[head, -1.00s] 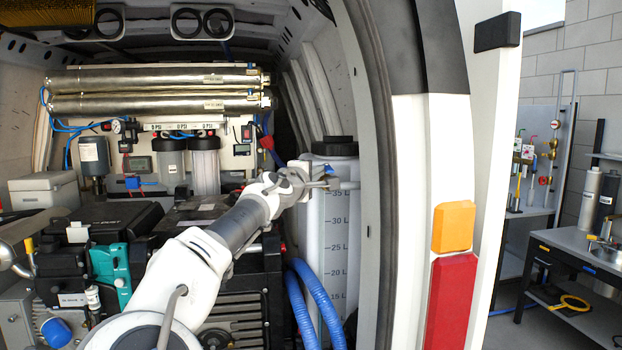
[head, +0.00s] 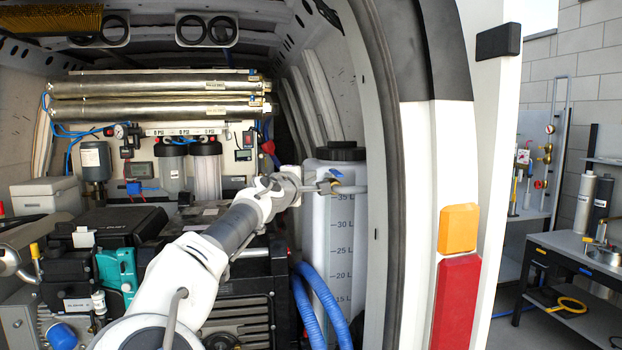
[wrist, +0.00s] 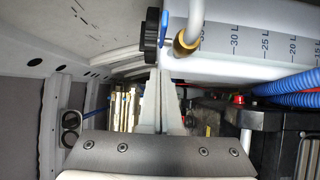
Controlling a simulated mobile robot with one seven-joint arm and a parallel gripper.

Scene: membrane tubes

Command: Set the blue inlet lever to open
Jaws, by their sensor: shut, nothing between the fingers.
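The blue inlet lever (head: 336,174) is small in the head view, at the brass valve in front of the white tank, just under its black cap. In the wrist view the blue lever (wrist: 163,32) is a narrow upright strip between the black cap (wrist: 150,38) and the brass fitting (wrist: 186,43) on a white pipe. My gripper (head: 325,187) reaches to the lever's left side in the head view. In the wrist view my gripper (wrist: 160,72) has its fingers together and empty, with the tips just below the lever. I cannot tell whether they touch it.
The white tank (head: 325,225) with litre marks stands right of my arm. The van's door frame (head: 385,200) is close on the right. Black equipment (head: 245,300) sits under my arm.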

